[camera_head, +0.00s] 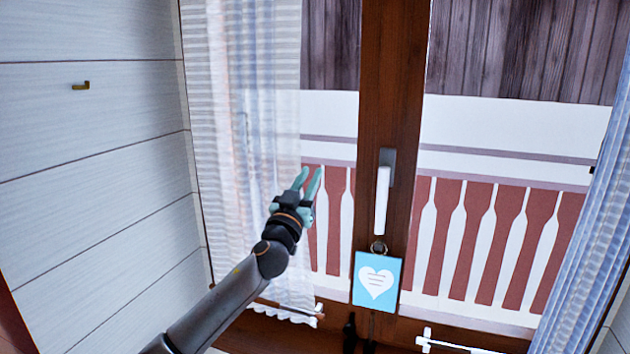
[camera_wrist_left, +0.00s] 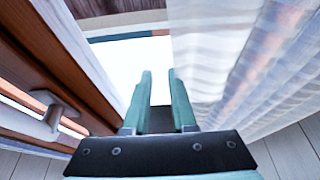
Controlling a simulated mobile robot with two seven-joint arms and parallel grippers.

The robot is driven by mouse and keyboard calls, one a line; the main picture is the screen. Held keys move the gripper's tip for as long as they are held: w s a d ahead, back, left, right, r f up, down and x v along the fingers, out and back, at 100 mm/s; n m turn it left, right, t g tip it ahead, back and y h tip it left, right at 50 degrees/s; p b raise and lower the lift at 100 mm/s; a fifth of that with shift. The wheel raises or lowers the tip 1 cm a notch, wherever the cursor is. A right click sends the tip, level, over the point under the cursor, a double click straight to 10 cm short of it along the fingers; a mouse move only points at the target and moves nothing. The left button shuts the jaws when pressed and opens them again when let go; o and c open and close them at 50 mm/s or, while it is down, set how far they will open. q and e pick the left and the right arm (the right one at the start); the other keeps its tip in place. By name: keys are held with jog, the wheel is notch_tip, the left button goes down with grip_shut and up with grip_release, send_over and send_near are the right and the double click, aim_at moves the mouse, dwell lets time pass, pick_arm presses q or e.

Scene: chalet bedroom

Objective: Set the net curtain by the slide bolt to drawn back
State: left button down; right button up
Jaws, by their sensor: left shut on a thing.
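The left net curtain (camera_head: 225,130) is white and sheer. It hangs over the left part of the window, from the wall corner to near my left gripper, with its inner edge upright. In the left wrist view the net curtain (camera_wrist_left: 215,50) hangs on the right, with its edge at the fingers. My left gripper (camera_head: 307,178) is at this inner edge; its teal fingers (camera_wrist_left: 159,85) are close together, shut on the curtain's edge, though the cloth between them is hard to see. Which fitting is the slide bolt I cannot tell; dark fittings (camera_head: 350,333) show low on the frame. My right gripper is out of view.
A brown window post (camera_head: 388,80) carries a white handle (camera_head: 382,200) and a hanging blue heart sign (camera_head: 377,280), right of my gripper. Another curtain (camera_head: 590,240) hangs at the far right. The plank wall (camera_head: 90,140) at left has a small brass hook (camera_head: 81,86).

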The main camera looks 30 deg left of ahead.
pick_arm(q)
jog(key=a, duration=0.3)
jog(key=s+a+b, duration=0.1)
jog(key=a, duration=0.2)
jog(key=s+a, duration=0.1)
jog(key=a, duration=0.2)
jog(key=shift+s, duration=0.1)
jog(key=s+a, duration=0.1)
jog(key=a, duration=0.2)
jog(key=s+a, duration=0.1)
jog(key=a, duration=0.3)
jog(key=s+a, duration=0.1)
jog(key=a, duration=0.3)
jog(key=shift+a+r, duration=0.1)
jog(key=shift+a, duration=0.15)
jog(key=c, duration=0.7)
grip_release()
jog(key=shift+a, duration=0.15)
jog(key=shift+w, duration=0.1)
jog(key=shift+b+v, duration=1.05)
jog(key=shift+v, duration=5.25)
